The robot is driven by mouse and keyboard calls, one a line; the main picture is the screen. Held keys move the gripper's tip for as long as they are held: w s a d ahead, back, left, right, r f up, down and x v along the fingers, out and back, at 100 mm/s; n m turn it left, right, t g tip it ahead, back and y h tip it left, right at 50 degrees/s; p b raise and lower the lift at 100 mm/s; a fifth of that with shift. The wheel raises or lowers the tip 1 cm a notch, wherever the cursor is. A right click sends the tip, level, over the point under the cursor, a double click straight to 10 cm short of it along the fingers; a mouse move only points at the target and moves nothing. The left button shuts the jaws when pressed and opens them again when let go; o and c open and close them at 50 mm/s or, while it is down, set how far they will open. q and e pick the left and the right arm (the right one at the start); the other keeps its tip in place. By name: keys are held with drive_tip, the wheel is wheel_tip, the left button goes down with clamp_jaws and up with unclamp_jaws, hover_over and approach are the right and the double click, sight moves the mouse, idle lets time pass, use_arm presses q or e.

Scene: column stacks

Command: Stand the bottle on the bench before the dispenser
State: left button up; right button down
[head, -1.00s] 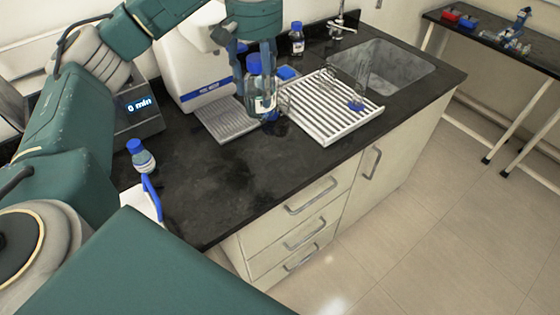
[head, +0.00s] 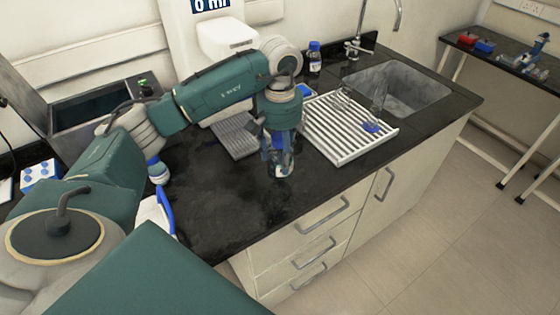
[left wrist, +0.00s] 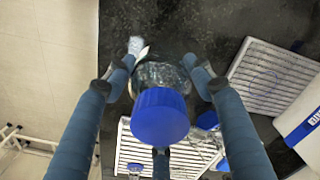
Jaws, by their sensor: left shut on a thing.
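The bottle (head: 285,166) is clear glass with a blue cap. My left gripper (head: 277,152) points down and is shut around it, hiding much of it in the head view. My right gripper is out of view.
A white drying rack (head: 345,155) with glassware lies right of the bottle, beside the sink (head: 400,88). A blue-capped bottle (head: 315,58) stands behind the rack. Another small blue-capped bottle (head: 158,171) stands at the left. The front middle of the bench is clear.

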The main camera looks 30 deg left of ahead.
sight(280, 164)
use_arm(q)
wheel_tip(280, 164, down, 3)
drive_tip(key=shift+f+p, duration=0.1)
drive_tip(key=shift+p, duration=0.35)
drive_tip(key=shift+f, duration=0.25)
drive_tip(key=o, duration=1.6)
drive_tip(key=shift+f, duration=0.1)
drive_tip(key=shift+c, duration=0.2)
